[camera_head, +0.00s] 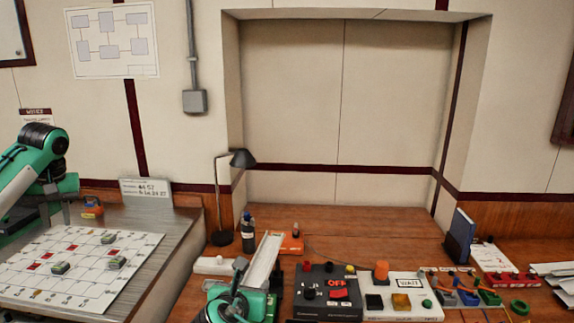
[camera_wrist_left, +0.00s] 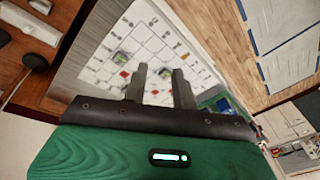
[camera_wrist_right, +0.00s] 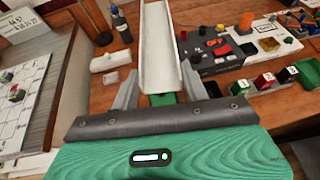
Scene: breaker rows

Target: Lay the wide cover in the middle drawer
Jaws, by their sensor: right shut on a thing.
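The wide cover (camera_wrist_right: 160,50) is a long white channel with raised sides. My right gripper (camera_wrist_right: 158,92) is shut on its near end, and the cover points away from the gripper. In the head view the cover (camera_head: 265,262) rises at a tilt above the wooden desk, with my right gripper (camera_head: 248,294) at its lower end. My left gripper (camera_wrist_left: 160,86) is open and empty above the white grid board (camera_wrist_left: 118,70). No middle drawer can be made out in these views.
A control box with a red OFF switch (camera_head: 328,287) and a white WAIT panel (camera_head: 408,300) stand right of the cover. A dark bottle (camera_head: 248,235) and a lamp (camera_head: 222,238) stand behind it. The desk's back, under the alcove, is clear.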

